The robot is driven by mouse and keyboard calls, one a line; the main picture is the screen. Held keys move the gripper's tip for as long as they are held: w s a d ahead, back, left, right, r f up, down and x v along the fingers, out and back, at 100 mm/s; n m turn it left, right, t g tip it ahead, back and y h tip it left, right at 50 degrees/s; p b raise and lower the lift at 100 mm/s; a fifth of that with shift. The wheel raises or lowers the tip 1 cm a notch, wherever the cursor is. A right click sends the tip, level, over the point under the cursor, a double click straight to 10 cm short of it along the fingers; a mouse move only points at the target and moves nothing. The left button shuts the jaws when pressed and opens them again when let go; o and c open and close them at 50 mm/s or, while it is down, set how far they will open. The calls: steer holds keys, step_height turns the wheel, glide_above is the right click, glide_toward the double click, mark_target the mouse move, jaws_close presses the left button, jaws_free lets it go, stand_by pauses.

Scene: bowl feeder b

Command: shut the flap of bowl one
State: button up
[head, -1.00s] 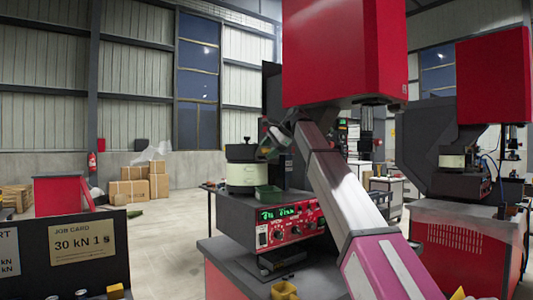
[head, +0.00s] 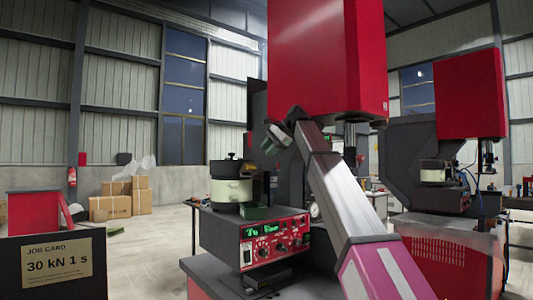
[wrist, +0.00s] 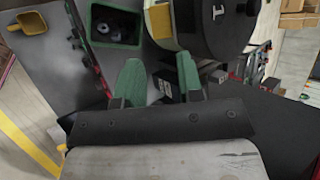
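Bowl one (head: 226,189) is a cream drum with a dark top and a small knob, standing on the feeder in the head view. In the wrist view, its cream wall (wrist: 160,18) and dark top (wrist: 225,35), marked "1", show at the upper right. I cannot tell which part is the flap, or whether it is open or shut. My gripper (head: 273,139) is above and right of the bowl in the head view. In the wrist view, its green fingers (wrist: 160,78) are spread with nothing held between them. They are apart from the bowl.
A green tray (wrist: 98,39) with grey round parts sits beside the bowl. The red control panel (head: 270,241) is below them. A yellow scoop (wrist: 30,24) lies at the upper left in the wrist view. The red press head (head: 325,60) hangs over my arm.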

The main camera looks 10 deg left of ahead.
steer(key=shift+w+f+t, duration=0.3)
steer(key=shift+f+t, duration=0.05)
steer(key=shift+f, duration=0.2)
steer(key=shift+w+f+t, duration=0.3)
steer(key=shift+f+t, duration=0.05)
steer(key=shift+f, duration=0.15)
jaws_close()
steer(key=w+d+f+n+t+h, duration=0.1)
steer(key=w+d+f+n+t, duration=0.15)
steer(key=w+f+t, duration=0.45)
steer(key=n+t+y, duration=0.8)
steer(key=n+y, duration=0.4)
steer(key=n, duration=2)
glide_toward(253, 169)
steer(key=x, duration=0.7)
steer(key=shift+a+r, duration=0.2)
steer(key=shift+r, duration=0.1)
